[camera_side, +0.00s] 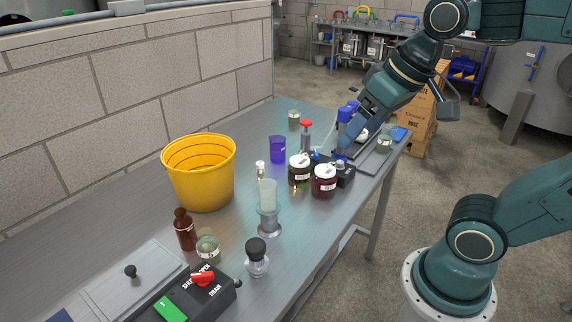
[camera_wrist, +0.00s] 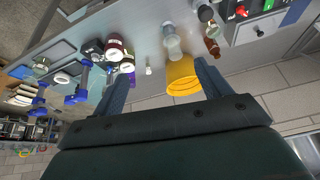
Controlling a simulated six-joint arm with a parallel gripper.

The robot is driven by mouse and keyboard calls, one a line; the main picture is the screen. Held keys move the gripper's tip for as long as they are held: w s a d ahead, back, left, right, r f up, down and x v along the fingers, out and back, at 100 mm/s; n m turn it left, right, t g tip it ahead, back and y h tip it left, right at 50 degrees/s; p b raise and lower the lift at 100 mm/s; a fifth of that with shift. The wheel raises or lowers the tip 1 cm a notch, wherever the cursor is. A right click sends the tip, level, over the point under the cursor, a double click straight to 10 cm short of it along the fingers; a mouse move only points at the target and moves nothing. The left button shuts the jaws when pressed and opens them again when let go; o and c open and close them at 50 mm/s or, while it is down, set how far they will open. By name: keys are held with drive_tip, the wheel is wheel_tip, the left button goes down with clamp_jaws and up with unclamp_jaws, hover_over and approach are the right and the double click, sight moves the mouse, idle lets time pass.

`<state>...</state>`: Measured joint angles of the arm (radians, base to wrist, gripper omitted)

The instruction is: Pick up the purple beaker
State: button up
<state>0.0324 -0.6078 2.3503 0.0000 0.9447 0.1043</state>
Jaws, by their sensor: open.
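The purple beaker (camera_side: 278,149) stands upright on the grey bench in the side view, right of the yellow bucket and left of the red-topped bottle. In the wrist view a small blue-purple patch (camera_wrist: 132,79) beside the left finger seems to be the beaker, mostly hidden by that finger. My gripper (camera_side: 349,140) is right of the beaker in the side view, apart from it, over the right part of the bench. In the wrist view my gripper (camera_wrist: 163,78) has its two fingers wide apart with nothing held between them.
The yellow bucket (camera_side: 198,175) stands left of the beaker, by the block wall. Two lidded jars (camera_side: 324,182) (camera_side: 299,171) stand between beaker and front edge. A small white-capped bottle (camera_side: 260,169) and a clear cylinder (camera_side: 267,198) are close by.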

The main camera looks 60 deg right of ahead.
drive_tip(key=w+d+r+m+g, duration=0.1)
drive_tip(key=w+d+r+m, duration=0.15)
drive_tip(key=w, duration=0.45)
drive_tip(key=w+d+r+m, duration=0.2)
drive_tip(key=w+m, duration=0.1)
drive_tip(key=w, duration=0.4)
drive_tip(key=m+g, duration=0.4)
drive_tip(key=m, duration=0.9)
hover_over(278, 150)
drive_tip(key=w+d, duration=0.2)
wheel_tip(278, 150, down, 22)
drive_tip(key=shift+s+d+r, duration=0.1)
drive_tip(key=shift+s+r, duration=0.05)
drive_tip(key=shift+s, duration=0.1)
drive_tip(key=shift+f, duration=4.3)
drive_tip(key=shift+w+f, duration=0.15)
drive_tip(key=shift+f, duration=2.45)
